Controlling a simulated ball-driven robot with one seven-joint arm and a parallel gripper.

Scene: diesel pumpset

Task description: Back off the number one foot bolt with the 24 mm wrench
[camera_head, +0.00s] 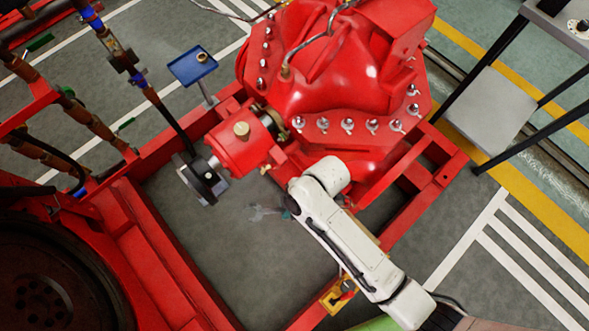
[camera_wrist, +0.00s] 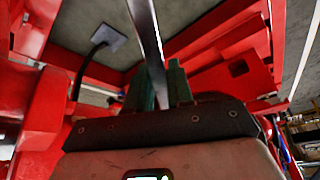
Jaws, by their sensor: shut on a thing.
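A grey metal wrench (camera_head: 260,211) shows in the head view over the grey floor inside the red frame, its open end pointing left. My gripper (camera_head: 287,213), with teal fingers, is shut on it and is mostly hidden behind my white arm. In the wrist view the wrench (camera_wrist: 146,38) runs up out of the frame from between the teal fingers of my gripper (camera_wrist: 158,86). The wrench's far end is outside that view. I cannot pick out the number one foot bolt for certain; the wrench appears apart from any bolt.
The red pump (camera_head: 335,85) with its bolted flange stands on the red base frame (camera_head: 400,215). A shaft coupling (camera_head: 203,181) lies left of the wrench. A blue tray (camera_head: 193,66) holds a small brass-coloured part. A yellow block (camera_head: 338,297) sits at the frame's front.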

